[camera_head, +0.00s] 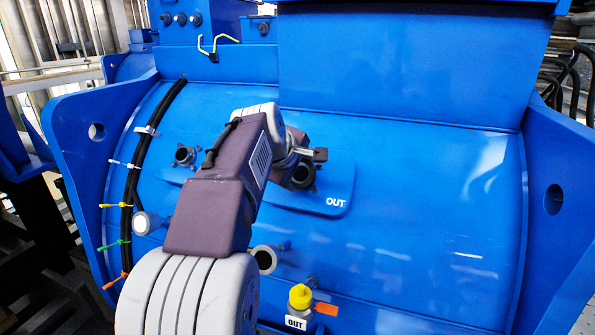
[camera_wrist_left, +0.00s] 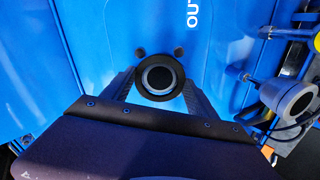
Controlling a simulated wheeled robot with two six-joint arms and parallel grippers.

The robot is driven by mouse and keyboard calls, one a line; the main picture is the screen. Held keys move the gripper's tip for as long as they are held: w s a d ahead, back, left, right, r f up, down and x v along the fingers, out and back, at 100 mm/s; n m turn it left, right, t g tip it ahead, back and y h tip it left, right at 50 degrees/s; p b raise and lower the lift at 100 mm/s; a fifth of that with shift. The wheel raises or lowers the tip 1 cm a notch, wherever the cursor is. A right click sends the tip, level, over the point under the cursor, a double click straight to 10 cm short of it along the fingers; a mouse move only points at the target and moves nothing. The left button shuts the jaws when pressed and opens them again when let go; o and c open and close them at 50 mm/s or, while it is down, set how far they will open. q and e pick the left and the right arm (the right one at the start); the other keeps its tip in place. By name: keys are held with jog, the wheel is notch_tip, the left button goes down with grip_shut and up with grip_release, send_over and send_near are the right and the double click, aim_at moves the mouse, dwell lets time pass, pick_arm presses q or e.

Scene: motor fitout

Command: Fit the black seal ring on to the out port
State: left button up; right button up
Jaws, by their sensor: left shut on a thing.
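The out port (camera_head: 302,177) is a dark round opening on a blue plate marked OUT, partly hidden by my left gripper (camera_head: 308,155). In the left wrist view the port's grey rim and dark bore (camera_wrist_left: 158,78) face me between the fingers. The black seal ring (camera_wrist_left: 162,99) shows as a dark band around that grey rim. My left gripper (camera_wrist_left: 161,83) is shut on the ring, one finger at each side. The ring lines up with the port, but I cannot tell whether it is against the face or just in front. My right gripper is not in view.
A smaller port (camera_head: 184,155) sits left on the housing. Grey round-ended stubs (camera_head: 264,259) project below. A yellow cap (camera_head: 300,296) and orange tag (camera_head: 326,309) are at the bottom, above another OUT label. Black cables with coloured ties (camera_head: 130,200) run down the left.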

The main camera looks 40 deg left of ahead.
pick_arm(q)
jog(key=shift+w+a+f, duration=0.1)
jog(key=shift+w+f, duration=0.3)
jog(key=o, duration=1.4)
jog(key=b+v, duration=0.2)
jog(key=v, duration=0.7)
